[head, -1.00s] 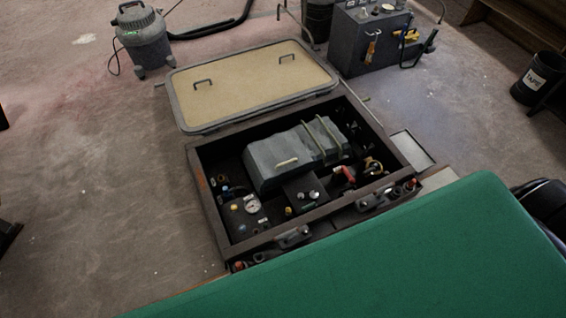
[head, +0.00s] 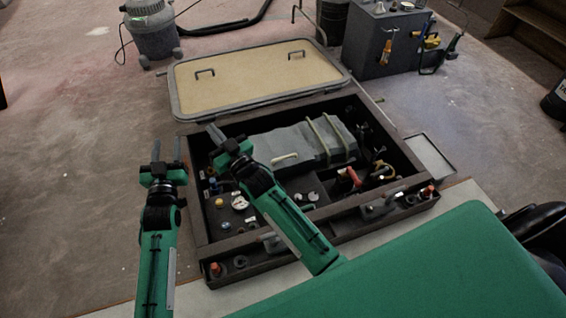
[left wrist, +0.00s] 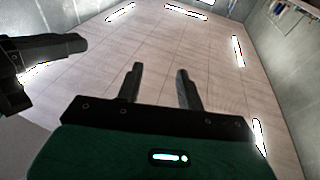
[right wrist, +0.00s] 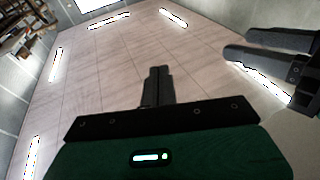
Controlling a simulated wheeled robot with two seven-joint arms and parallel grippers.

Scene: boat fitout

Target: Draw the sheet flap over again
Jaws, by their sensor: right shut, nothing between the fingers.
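A grey sheet-like cover (head: 290,144) lies over a bulky shape inside the open dark box (head: 305,211). A pale tab or handle (head: 285,158) lies on its near side, and two pale straps (head: 325,138) cross its right part. I cannot tell where the flap's edge runs. My left gripper (head: 166,150) is open and empty, raised left of the box; its spread fingers show in the left wrist view (left wrist: 159,72). My right gripper (head: 215,133) is shut and empty, in front of the box's left part in the picture, apart from the cover; its closed fingers show in the right wrist view (right wrist: 160,70).
A tan lid (head: 260,78) with two handles lies open behind the box. Gauges (head: 239,203) and red-handled fittings (head: 347,179) sit inside. A grey vacuum (head: 150,30) and a grey cabinet (head: 382,40) stand behind.

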